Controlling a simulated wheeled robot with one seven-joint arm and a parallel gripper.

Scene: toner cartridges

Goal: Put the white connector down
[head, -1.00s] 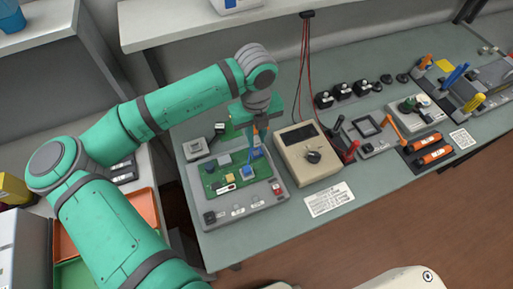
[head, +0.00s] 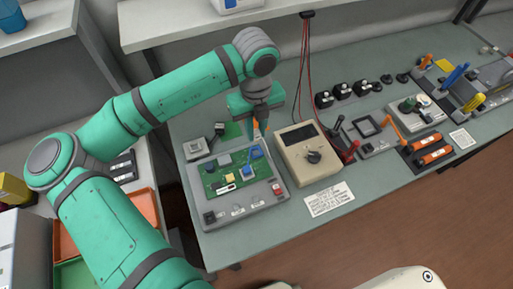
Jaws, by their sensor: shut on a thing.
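My gripper (head: 262,126) is at the end of my green arm, pointing down just behind the back right corner of the grey test fixture (head: 250,208). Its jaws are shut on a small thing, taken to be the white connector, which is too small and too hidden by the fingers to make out. A green circuit board (head: 240,183) lies on the fixture, with a blue part (head: 256,153), a yellow part (head: 229,178) and a small white piece (head: 227,189) on it. My gripper is clear of the board.
A beige meter (head: 306,158) stands close right of the fixture, with red and black leads (head: 305,65) hanging behind it. A small grey device (head: 195,148) stands at the left. A printed label (head: 329,199) lies in front. Black parts (head: 341,92) stand farther back.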

